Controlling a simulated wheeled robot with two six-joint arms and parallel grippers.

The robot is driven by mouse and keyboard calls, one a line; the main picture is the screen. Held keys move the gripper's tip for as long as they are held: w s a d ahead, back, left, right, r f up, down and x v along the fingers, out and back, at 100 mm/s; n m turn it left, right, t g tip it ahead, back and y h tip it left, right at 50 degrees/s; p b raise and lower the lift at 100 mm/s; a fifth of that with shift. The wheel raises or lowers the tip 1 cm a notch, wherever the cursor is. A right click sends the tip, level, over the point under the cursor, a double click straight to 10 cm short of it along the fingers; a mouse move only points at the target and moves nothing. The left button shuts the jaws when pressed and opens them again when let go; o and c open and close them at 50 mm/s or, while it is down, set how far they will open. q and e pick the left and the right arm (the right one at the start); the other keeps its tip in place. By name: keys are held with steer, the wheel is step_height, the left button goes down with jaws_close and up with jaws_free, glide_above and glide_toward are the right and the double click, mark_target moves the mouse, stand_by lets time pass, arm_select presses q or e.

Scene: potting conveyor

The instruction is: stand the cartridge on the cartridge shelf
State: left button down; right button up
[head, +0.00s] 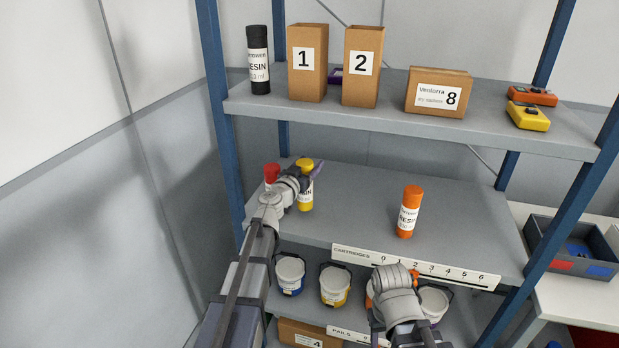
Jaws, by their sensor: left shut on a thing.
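A yellow-capped cartridge (306,197) is upright at the left of the middle shelf, the cartridge shelf (345,205). My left gripper (307,176) is shut on this cartridge, with a purple finger showing across its upper part. The cartridge's base appears at the shelf surface, but I cannot tell whether it touches. A red-capped cartridge (271,173) is beside it, mostly hidden by my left arm. An orange cartridge (408,212) stands upright farther right. My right gripper (402,275) is low in front of the shelf edge; its jaws are not clear.
A numbered cartridges strip (420,268) runs along the shelf front. Pails (335,287) stand below. The upper shelf holds a black cartridge (258,60), boxes (307,62) and a yellow device (528,117). A blue post (222,120) rises at left. The shelf right of the orange cartridge is free.

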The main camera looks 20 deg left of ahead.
arm_select(q)
steer(key=shift+f+b, duration=1.2)
steer(key=shift+f, duration=0.45)
steer(key=shift+f, duration=0.15)
steer(key=shift+c, duration=0.5)
jaws_free()
steer(key=s+a, duration=0.2)
steer(key=s, duration=0.9)
steer(key=shift+s+r, duration=0.25)
steer(key=shift+s, duration=0.15)
